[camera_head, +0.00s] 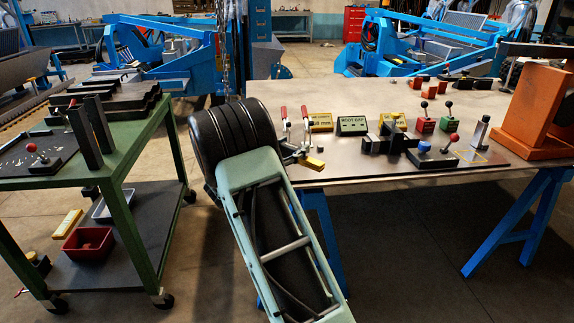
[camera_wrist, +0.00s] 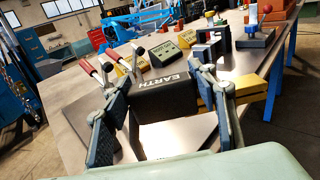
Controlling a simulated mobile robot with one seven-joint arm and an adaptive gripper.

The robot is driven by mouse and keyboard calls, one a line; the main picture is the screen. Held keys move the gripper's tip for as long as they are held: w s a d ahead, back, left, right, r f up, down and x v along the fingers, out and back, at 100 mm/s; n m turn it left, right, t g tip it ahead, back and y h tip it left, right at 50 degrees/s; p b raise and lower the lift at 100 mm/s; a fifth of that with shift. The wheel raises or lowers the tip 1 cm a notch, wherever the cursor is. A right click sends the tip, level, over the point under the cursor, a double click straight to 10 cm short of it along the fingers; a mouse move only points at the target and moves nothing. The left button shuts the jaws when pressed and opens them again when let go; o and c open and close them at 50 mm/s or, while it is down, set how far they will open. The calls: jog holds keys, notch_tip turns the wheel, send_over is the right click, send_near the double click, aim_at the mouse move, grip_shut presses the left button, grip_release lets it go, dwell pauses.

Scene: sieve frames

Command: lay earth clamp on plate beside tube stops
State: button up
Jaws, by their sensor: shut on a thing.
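The earth clamp is a dark block marked EARTH (camera_wrist: 166,88), seen in the wrist view across the gap between my fingers. My gripper (camera_wrist: 165,97) is shut on it, one finger at each end. In the head view my gripper (camera_head: 297,154) is over the near left edge of the steel plate (camera_head: 372,171), and my arm hides much of the clamp. Bare plate also shows in the wrist view (camera_wrist: 178,136). Dark upright blocks (camera_head: 386,138), perhaps the tube stops, stand on the plate to the right. I cannot tell whether the clamp touches the plate.
Two red-handled levers (camera_head: 284,113) stand just beyond my gripper. A ROOT GAP block (camera_head: 352,125) and yellow blocks (camera_head: 321,122) lie behind. Ball-topped levers (camera_head: 426,122) and an orange block (camera_head: 540,105) are farther right. The plate's front middle is clear. A green cart (camera_head: 150,130) stands left.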

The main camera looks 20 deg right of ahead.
jog(key=w+f, duration=0.3)
jog(key=shift+f+b, duration=0.25)
jog(key=shift+b, duration=0.1)
notch_tip(320, 180, down, 3)
jog(key=shift+r, duration=0.1)
jog(key=shift+a+b, duration=0.1)
jog(key=shift+b, duration=0.2)
jog(key=o, duration=1)
jog(key=shift+f, duration=0.25)
jog(key=o, duration=0.4)
jog(key=shift+o, duration=0.2)
